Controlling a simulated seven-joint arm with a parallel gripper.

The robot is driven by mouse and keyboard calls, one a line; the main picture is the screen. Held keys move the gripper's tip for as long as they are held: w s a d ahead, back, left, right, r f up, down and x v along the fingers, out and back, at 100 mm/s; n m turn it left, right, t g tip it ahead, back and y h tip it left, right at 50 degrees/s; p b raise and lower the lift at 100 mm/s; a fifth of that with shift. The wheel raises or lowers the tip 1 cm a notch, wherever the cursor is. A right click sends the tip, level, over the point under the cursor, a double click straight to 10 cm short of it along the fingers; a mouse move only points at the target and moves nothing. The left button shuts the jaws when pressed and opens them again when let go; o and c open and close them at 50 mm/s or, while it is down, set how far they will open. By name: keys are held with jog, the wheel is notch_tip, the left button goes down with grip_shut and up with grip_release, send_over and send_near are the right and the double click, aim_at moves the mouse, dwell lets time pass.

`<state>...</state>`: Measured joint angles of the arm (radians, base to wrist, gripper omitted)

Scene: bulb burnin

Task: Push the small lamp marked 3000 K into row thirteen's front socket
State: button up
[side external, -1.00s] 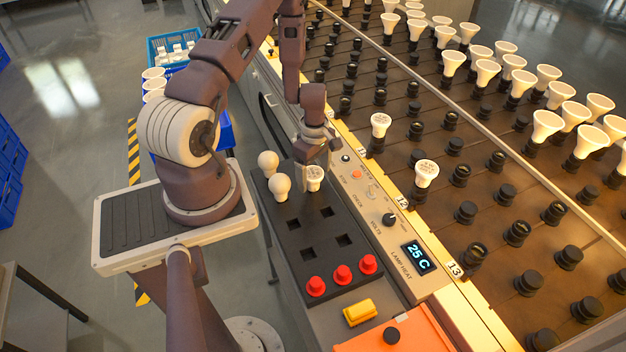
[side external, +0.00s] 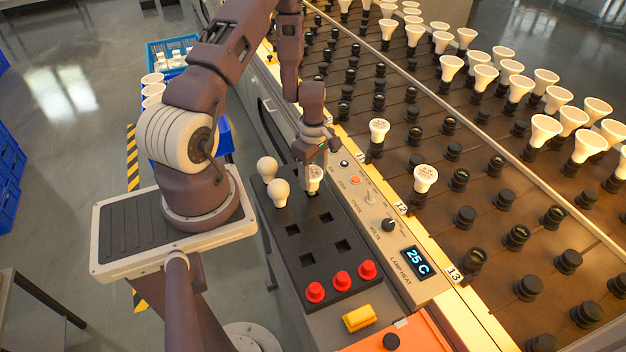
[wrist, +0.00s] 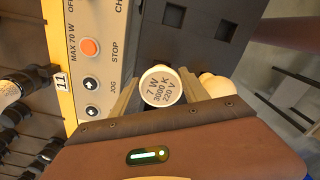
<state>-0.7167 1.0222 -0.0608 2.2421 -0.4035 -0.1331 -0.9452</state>
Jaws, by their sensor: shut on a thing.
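The small white lamp (wrist: 163,87) reads 7 W, 3000 K, 220 V on its face in the wrist view. It also shows in the side view (side external: 316,174), upright at the far end of the black tray. My gripper (wrist: 163,90) is shut on this lamp, one finger on each side. In the side view my gripper (side external: 314,168) points down at the tray.
Two round white bulbs (side external: 278,190) stand in the tray (side external: 305,262) close left of my gripper. Red caps (side external: 342,279) stand at its near end. The control panel (side external: 385,240) lies between tray and belt. Lamps stand in rows eleven (side external: 379,130) and twelve (side external: 426,177).

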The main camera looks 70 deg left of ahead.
notch_tip(320, 180, up, 18)
jog(key=w+d+m, duration=0.2)
jog(key=w+d, duration=0.1)
jog(key=w, duration=0.8)
jog(key=w+d+m, duration=0.3)
jog(key=w+d, duration=0.6)
jog(key=w+d+m, duration=0.2)
jog(key=d+m, duration=0.1)
jog(key=d, duration=1)
jog(key=w+d+m, duration=0.2)
jog(key=d+m, duration=0.2)
jog(key=d, duration=0.8)
notch_tip(320, 180, down, 10)
jog(key=shift+w+d+f, duration=0.1)
jog(key=shift+d+f, duration=0.05)
jog(key=shift+f, duration=0.15)
